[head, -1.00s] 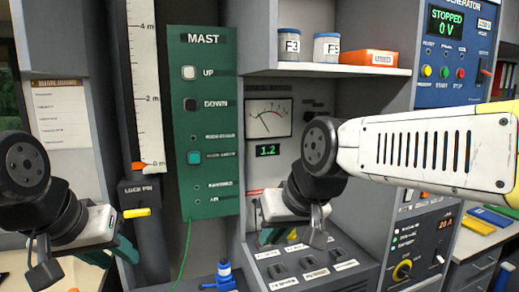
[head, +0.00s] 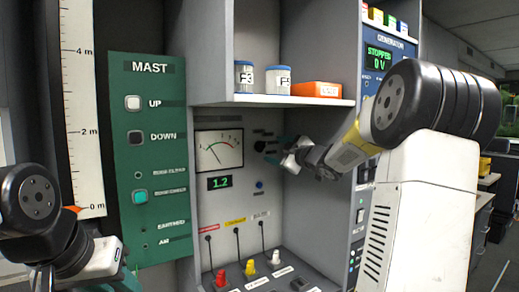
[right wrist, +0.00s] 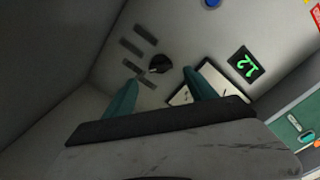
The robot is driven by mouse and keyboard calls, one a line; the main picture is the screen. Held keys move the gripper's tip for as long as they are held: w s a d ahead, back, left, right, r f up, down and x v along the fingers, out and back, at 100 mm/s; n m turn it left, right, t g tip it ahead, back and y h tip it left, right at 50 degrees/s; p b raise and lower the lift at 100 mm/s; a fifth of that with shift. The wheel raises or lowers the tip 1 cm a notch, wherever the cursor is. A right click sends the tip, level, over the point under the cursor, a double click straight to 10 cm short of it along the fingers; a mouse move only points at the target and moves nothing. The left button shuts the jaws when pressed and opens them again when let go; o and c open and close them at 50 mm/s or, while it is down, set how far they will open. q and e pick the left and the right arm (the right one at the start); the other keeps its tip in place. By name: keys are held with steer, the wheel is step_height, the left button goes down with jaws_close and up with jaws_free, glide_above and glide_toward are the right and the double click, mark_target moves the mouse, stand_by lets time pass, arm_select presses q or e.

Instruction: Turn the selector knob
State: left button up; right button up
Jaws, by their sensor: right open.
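The selector knob (head: 259,146) is a small dark round knob on the grey back panel, right of the analog meter. In the right wrist view the knob (right wrist: 160,66) sits beside several dark label strips, just beyond the gap between my fingertips. My right gripper (head: 274,150) points left at the knob from its right side in the head view. Its teal fingers (right wrist: 160,80) are apart and empty, near the knob but not seen to grip it. My left gripper (head: 128,282) is at the lower left, mostly hidden behind its wrist, in front of the green mast panel.
The meter (head: 219,150) and the green 1.2 display (head: 219,183) are left of the knob. A shelf (head: 290,101) with jars and an orange box hangs above. Coloured plugs (head: 250,268) stand below. The cabinet's side wall (head: 345,215) is close on the right.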

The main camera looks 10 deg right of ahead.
mark_target(264, 147)
steer(key=x, duration=0.7)
steer(key=c, duration=1.4)
steer(key=shift+f+m, duration=0.1)
steer(key=shift+m, duration=3.7)
